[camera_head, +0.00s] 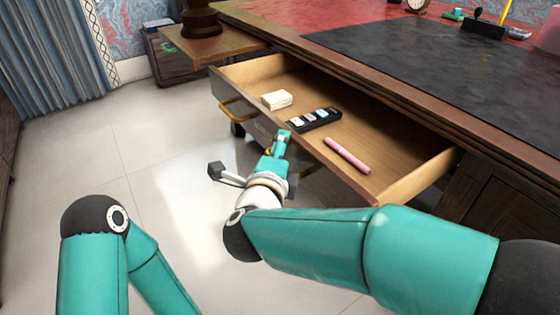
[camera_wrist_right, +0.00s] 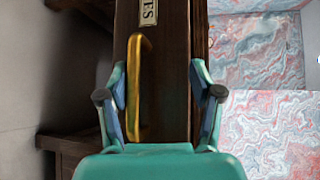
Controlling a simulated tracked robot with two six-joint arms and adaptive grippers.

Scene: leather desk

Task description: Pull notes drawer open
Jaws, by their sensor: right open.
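The notes drawer (camera_head: 405,183) stands pulled out from the desk in the head view, its inside showing. Its dark front (camera_wrist_right: 168,90) runs between my right fingers in the right wrist view, with a label ending in "TES" above a brass handle (camera_wrist_right: 138,90). Another brass handle (camera_head: 237,109) shows at the left of the front in the head view. My right gripper (camera_head: 281,144) is at the middle of the front, partly hiding it. Its fingers also show in the right wrist view (camera_wrist_right: 163,100), apart, with the handle between them. My left gripper is out of view.
Inside the drawer lie a cream block (camera_head: 277,99), a black tray with small pieces (camera_head: 315,120) and a pink stick (camera_head: 347,155). The desk top (camera_head: 400,70) is above and behind. Tiled floor (camera_head: 150,170) is clear at left.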

